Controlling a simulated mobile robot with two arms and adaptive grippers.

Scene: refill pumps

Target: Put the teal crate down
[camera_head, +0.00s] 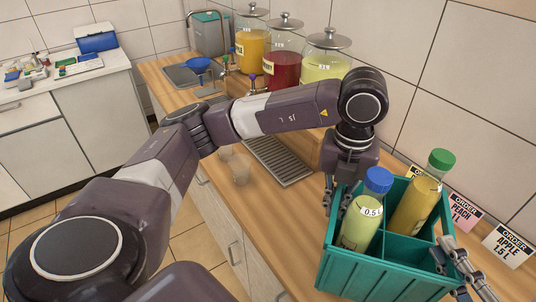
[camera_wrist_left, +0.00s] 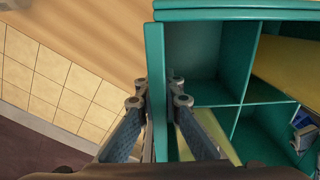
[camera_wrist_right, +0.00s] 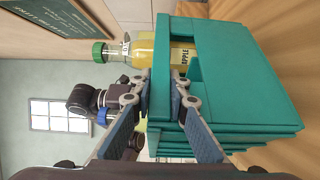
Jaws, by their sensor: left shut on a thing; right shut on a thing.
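The teal crate (camera_head: 375,268) is at the lower right of the head view, at the counter's near end. It has compartments. A blue-capped bottle of pale green liquid (camera_head: 358,228) and a green-capped bottle of yellow liquid (camera_head: 416,205) stand in it. My left gripper (camera_head: 334,192) is shut on the crate's left wall; in the left wrist view its fingers (camera_wrist_left: 158,95) pinch the rim. My right gripper (camera_head: 446,254) is shut on the opposite wall, which the right wrist view also shows between the fingers (camera_wrist_right: 152,92). Whether the crate's underside touches the counter is hidden.
Order cards (camera_head: 508,245) stand along the wall behind the crate. A drip grate (camera_head: 278,160) and clear cups (camera_head: 240,170) lie to its left on the wooden counter (camera_head: 245,207). Large lidded jars (camera_head: 284,65) stand at the back. My left arm crosses above the counter.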

